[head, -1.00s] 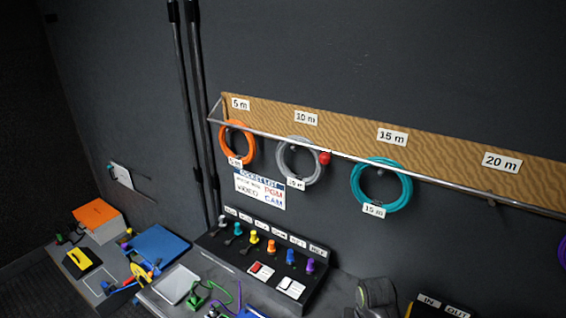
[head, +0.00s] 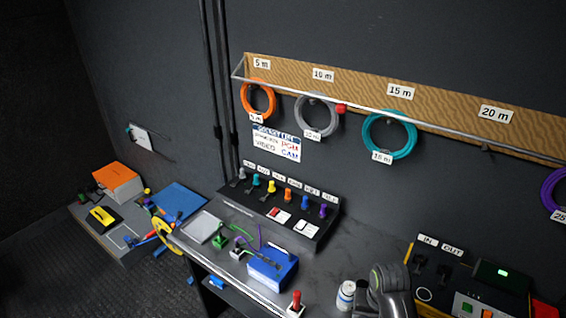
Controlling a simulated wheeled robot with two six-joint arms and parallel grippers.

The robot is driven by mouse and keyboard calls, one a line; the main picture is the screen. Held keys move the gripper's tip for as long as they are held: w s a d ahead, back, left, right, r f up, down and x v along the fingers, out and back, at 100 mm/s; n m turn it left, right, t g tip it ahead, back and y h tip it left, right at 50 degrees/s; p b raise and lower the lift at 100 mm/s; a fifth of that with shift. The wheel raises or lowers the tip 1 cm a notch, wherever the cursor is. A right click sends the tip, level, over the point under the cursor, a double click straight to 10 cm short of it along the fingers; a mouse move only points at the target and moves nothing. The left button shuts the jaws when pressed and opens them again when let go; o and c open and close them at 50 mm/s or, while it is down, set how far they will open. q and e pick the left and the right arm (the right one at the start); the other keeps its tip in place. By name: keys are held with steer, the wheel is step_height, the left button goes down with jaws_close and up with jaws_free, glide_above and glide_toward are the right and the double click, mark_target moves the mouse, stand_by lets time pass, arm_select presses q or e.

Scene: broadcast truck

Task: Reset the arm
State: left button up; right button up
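A dark grey rounded arm link, which looks like part of my own arm, rises at the bottom edge right of centre in the head view, in front of the bench. No gripper fingers show on it, and I cannot tell what it holds, if anything. My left arm and its gripper do not show. The rest of the arm lies below the picture.
The bench (head: 350,250) bears a connector panel (head: 262,206), a blue box (head: 273,268), a white bottle (head: 346,295) and a red-topped plug (head: 296,302). An IN/OUT panel (head: 428,256) stands right. Coiled cables hang from the wall rail (head: 440,127). Floor is clear lower left.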

steer(key=s+d+r+n+t+h, duration=0.1)
steer(key=s+d+r, duration=0.15)
steer(key=s, duration=0.55)
steer(key=s+d+r+t, duration=0.1)
steer(key=s+d+r, duration=0.15)
steer(key=s, duration=0.45)
steer(key=s+d+r+n+t+h, duration=0.15)
steer(key=s+d, duration=0.25)
steer(key=s, duration=0.4)
step_height(320, 180, down, 32)
steer(key=d+r+g+y+b, duration=0.1)
steer(key=g+b, duration=0.1)
steer(key=b, duration=0.4)
arm_select(q)
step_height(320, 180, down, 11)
steer(key=b, duration=0.4)
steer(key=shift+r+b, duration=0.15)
steer(key=shift+b, duration=0.15)
arm_select(e)
steer(key=s+f, duration=0.7)
steer(key=f, duration=0.3)
steer(key=s+a+f, duration=0.1)
steer(key=s+f, duration=0.6)
steer(key=f, duration=0.3)
steer(key=shift+s+f+g+y, duration=0.25)
steer(key=shift+g+y, duration=0.1)
steer(key=shift+g, duration=0.1)
